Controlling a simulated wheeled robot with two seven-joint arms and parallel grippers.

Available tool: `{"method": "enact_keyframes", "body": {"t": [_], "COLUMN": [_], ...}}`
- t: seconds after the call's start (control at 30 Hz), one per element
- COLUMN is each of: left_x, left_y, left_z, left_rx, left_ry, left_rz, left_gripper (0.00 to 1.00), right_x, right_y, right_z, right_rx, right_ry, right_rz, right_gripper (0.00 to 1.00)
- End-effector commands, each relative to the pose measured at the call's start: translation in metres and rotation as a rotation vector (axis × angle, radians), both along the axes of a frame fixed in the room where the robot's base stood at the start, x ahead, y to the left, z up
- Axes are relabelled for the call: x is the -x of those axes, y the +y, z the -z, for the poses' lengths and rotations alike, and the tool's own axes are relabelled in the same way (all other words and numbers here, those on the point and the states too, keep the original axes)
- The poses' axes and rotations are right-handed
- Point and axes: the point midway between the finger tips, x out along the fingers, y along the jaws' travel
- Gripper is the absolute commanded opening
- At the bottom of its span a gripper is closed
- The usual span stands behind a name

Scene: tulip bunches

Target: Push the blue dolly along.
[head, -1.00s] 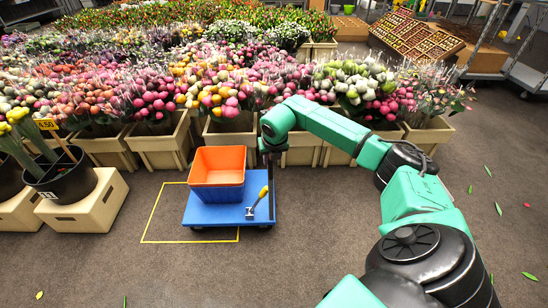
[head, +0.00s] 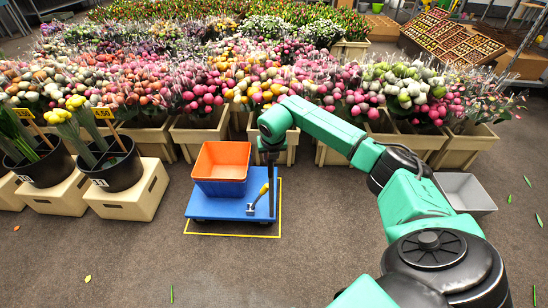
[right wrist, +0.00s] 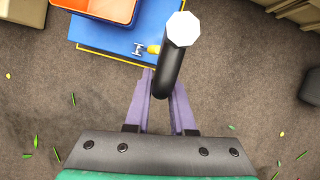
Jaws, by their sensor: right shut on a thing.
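The blue dolly (head: 225,208) stands on the floor over a yellow outline (head: 235,236), whose right and front lines show. An orange crate (head: 221,159) sits on it in a blue crate or base. A small lever with a yellow grip (head: 262,190) stands at its right part. A black upright post (head: 271,185) rises at the dolly's right side. My right gripper (head: 270,146) is at this post. In the right wrist view, its purple fingers (right wrist: 163,95) lie on both sides of the black post (right wrist: 173,70), shut on it. My left gripper is not in view.
Beige flower boxes (head: 200,138) line the back, close behind the dolly. Black buckets (head: 117,168) on beige blocks (head: 130,200) stand to the left. A grey bin (head: 465,192) is at right, partly behind my arm. The floor in front is clear except for leaves.

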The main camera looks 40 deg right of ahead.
Motion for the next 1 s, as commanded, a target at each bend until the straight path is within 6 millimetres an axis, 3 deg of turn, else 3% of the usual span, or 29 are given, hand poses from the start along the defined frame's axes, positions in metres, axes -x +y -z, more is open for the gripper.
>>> {"method": "enact_keyframes", "body": {"t": [0.43,0.47,0.5,0.53,0.83,0.93,1.0], "left_x": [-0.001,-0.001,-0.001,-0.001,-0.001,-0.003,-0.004], "left_y": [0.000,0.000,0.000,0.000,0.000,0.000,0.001], "left_z": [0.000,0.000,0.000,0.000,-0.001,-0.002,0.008], "left_rx": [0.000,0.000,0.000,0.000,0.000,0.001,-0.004], "left_ry": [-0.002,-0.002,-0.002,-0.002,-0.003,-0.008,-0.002], "left_rz": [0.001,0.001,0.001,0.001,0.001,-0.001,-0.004], "left_gripper": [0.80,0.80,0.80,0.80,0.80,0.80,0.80], "right_x": [-0.002,-0.002,-0.002,-0.002,-0.001,0.001,0.005], "right_y": [0.002,0.002,0.002,0.002,0.001,0.002,0.004], "right_z": [-0.001,-0.001,-0.001,-0.001,-0.001,-0.010,-0.020], "right_rx": [-0.002,-0.002,-0.002,-0.001,0.000,0.000,0.000], "right_ry": [-0.004,-0.004,-0.004,-0.004,-0.001,-0.003,-0.004], "right_rz": [0.000,0.000,0.000,0.000,0.000,0.000,-0.001], "right_gripper": [0.00,0.34,0.49,0.52,0.52,0.52,0.52]}}
